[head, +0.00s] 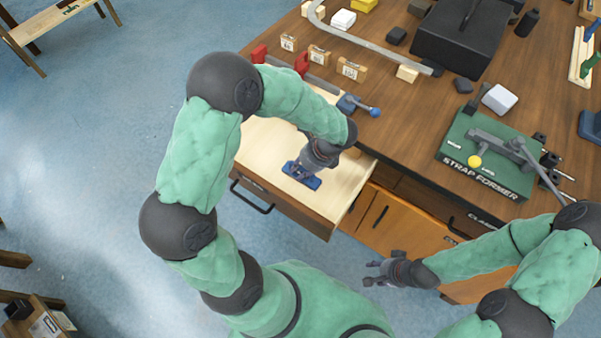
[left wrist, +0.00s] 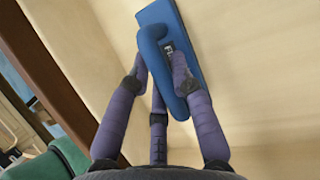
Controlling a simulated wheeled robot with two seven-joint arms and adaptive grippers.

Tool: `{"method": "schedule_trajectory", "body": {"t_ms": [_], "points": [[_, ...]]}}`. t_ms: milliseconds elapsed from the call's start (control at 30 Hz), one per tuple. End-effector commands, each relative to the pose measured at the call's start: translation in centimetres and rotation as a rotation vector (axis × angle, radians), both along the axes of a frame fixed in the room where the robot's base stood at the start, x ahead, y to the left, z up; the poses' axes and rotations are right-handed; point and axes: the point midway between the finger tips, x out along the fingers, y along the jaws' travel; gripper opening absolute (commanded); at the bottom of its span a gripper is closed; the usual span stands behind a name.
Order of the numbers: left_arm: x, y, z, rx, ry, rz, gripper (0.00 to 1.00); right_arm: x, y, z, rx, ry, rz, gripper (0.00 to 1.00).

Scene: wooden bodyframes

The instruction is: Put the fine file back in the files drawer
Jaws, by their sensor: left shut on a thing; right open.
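The fine file is a flat blue block with a raised blue handle and a small label, only partly readable. It shows in the head view (head: 314,184) and the left wrist view (left wrist: 154,55). My left gripper (head: 299,172) is shut on its handle, with its fingers (left wrist: 158,76) around it. The file is inside the outline of the open drawer (head: 266,144), over its pale floor. I cannot tell whether it touches the floor. My right gripper (head: 374,272) is open and empty, in front of the cabinet. My left arm hides part of the drawer.
The wooden bench top (head: 390,100) lies behind the drawer. Labelled wooden blocks (head: 318,55) and a blue-knobbed tool (head: 360,105) stand near its edge. A green strap former (head: 487,150) is at the right. The drawer floor around the file looks clear.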

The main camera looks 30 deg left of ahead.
Motion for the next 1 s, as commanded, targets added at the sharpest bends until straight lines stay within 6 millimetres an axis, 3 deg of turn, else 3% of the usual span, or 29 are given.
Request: {"method": "schedule_trajectory", "body": {"t_ms": [67,467,500,567,1000], "points": [[0.00,-0.01,-1.15,0.000,0.000,0.000,0.00,-0.03,0.00,-0.83,0.000,0.001,0.000,0.44],[0.02,-0.01,-1.37,0.000,0.000,0.001,0.00,-0.01,0.00,-0.82,0.000,0.000,0.000,0.44],[0.02,-0.02,-1.31,0.000,0.000,0.001,0.34,-0.01,0.00,-0.77,0.000,0.000,0.000,0.44],[0.02,-0.02,-1.30,0.000,0.000,0.001,0.46,-0.01,0.00,-0.75,0.000,0.000,0.000,0.44],[0.13,-0.21,-0.48,0.000,-0.002,0.000,0.46,-0.01,0.00,-0.33,0.000,0.000,0.000,0.44]]}}
